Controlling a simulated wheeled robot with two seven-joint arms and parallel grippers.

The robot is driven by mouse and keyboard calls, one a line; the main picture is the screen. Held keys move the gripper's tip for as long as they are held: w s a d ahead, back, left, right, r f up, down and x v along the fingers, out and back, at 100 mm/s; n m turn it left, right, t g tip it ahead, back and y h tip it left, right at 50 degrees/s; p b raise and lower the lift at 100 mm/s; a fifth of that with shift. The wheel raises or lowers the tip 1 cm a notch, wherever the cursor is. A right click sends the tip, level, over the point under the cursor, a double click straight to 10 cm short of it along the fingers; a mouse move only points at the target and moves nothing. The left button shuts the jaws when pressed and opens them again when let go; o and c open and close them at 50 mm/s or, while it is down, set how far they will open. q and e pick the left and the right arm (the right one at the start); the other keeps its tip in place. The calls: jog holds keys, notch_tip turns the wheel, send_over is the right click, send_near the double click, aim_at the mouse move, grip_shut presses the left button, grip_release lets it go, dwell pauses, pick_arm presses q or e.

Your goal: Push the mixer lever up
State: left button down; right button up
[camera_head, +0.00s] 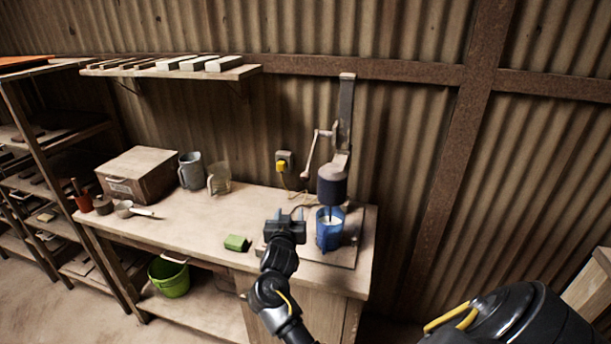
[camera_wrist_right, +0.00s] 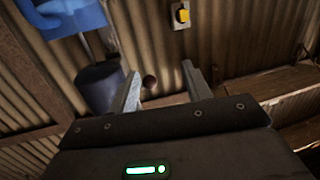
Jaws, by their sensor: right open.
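The mixer (camera_head: 345,110) stands on the right end of the bench against the wall, with a dark motor head (camera_head: 332,188) over a blue bucket (camera_head: 329,238). Its thin lever (camera_head: 311,154) hangs down on the left side of the column, ending in a small knob. My right gripper (camera_head: 289,213) is open and empty in front of the mixer, left of the bucket and lower in the picture than the lever knob. My left gripper is not in view.
A green sponge (camera_head: 237,243) lies on the bench (camera_head: 190,225) left of my gripper. A yellow plug and outlet (camera_head: 283,161) are on the wall, with a cable to the bench. A jug (camera_head: 191,171), a clear pitcher (camera_head: 219,179) and a box (camera_head: 140,174) stand further left.

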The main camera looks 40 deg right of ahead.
aim_at(304, 178)
notch_tip(304, 178, up, 6)
jog(key=d+m+g+h, duration=0.2)
jog(key=m+h, duration=0.1)
jog(key=p+x, duration=0.1)
jog(key=x, duration=0.2)
jog(key=p+x, duration=0.1)
jog(key=x, duration=0.2)
jog(key=p+x, duration=0.1)
jog(key=x, duration=0.2)
jog(key=shift+w+d+r, duration=0.2)
jog(key=shift+r, duration=0.15)
jog(key=shift+x, duration=0.8)
